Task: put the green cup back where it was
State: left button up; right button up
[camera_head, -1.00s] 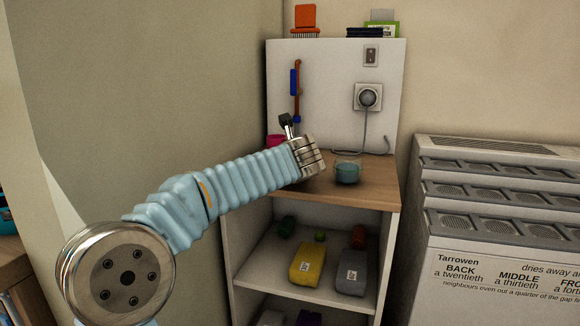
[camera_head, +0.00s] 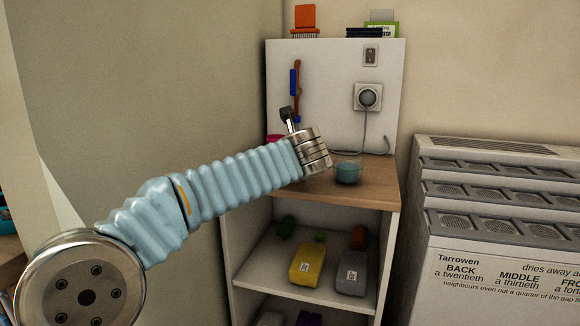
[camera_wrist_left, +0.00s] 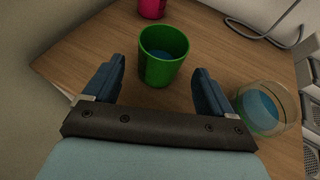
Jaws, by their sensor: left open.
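The green cup (camera_wrist_left: 162,58) stands upright on the wooden shelf top (camera_wrist_left: 112,52) in the left wrist view, with something blue inside it. My left gripper (camera_wrist_left: 160,78) is open, its two dark blue fingers apart, with the cup ahead of and between the fingertips. I cannot tell whether the fingers touch it. In the head view my left arm hides the green cup and most of the gripper (camera_head: 288,116). My right gripper is in neither view.
A clear bowl with blue contents (camera_head: 348,172) stands just right of my left wrist, also beside the right finger in the wrist view (camera_wrist_left: 264,108). A pink cup (camera_wrist_left: 152,8) is behind the green cup. A cable (camera_head: 372,140) hangs at the back panel.

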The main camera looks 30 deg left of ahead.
pick_arm(q)
jog(key=v, duration=0.7)
